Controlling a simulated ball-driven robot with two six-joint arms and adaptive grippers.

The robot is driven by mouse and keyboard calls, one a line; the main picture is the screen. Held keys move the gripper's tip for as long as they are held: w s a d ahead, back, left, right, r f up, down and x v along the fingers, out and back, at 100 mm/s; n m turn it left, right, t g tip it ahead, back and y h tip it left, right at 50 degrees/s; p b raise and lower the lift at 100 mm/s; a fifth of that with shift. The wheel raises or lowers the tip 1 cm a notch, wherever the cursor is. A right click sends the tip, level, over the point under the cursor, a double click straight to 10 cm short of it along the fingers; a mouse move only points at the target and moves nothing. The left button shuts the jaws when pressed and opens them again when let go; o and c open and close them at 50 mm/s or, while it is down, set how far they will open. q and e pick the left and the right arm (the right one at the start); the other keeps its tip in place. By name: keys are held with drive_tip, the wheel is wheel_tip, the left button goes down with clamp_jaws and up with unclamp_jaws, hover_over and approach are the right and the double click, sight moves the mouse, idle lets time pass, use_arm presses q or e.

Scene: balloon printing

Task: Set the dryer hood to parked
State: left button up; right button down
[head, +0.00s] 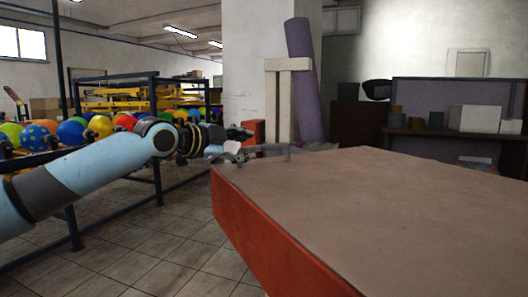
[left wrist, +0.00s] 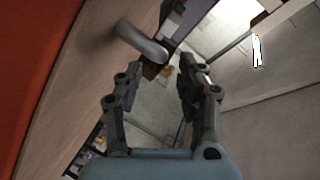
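A large orange-sided body with a broad tan top (head: 380,195) fills the right of the head view; I cannot tell for sure whether it is the dryer hood. A grey metal bar, like a handle, stands at its far left corner and shows in the left wrist view (left wrist: 142,43). My left gripper (head: 240,152) is at that corner, beside the bar. In the left wrist view its two fingers (left wrist: 160,78) are spread with a gap between them. The bar lies just beyond the fingertips, not clearly between them. My right gripper is not in view.
A dark rack (head: 155,95) with many coloured balloons stands at the left. A pale pillar (head: 255,60) and a leaning purple roll (head: 304,80) are behind the corner. A shelf with boxes (head: 480,119) stands at the back right. The tiled floor (head: 150,255) at front left is clear.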

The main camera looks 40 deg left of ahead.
sight(258, 147)
use_arm(q)
drive_tip(key=x, duration=0.5)
drive_tip(key=shift+w+d, duration=0.15)
drive_tip(key=shift+w, duration=0.25)
drive_tip(key=shift+w+d+f, duration=0.1)
drive_tip(key=shift+w+f, duration=0.1)
drive_tip(key=shift+w, duration=0.35)
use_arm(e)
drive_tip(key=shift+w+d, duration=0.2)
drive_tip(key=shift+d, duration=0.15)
use_arm(q)
clamp_jaws()
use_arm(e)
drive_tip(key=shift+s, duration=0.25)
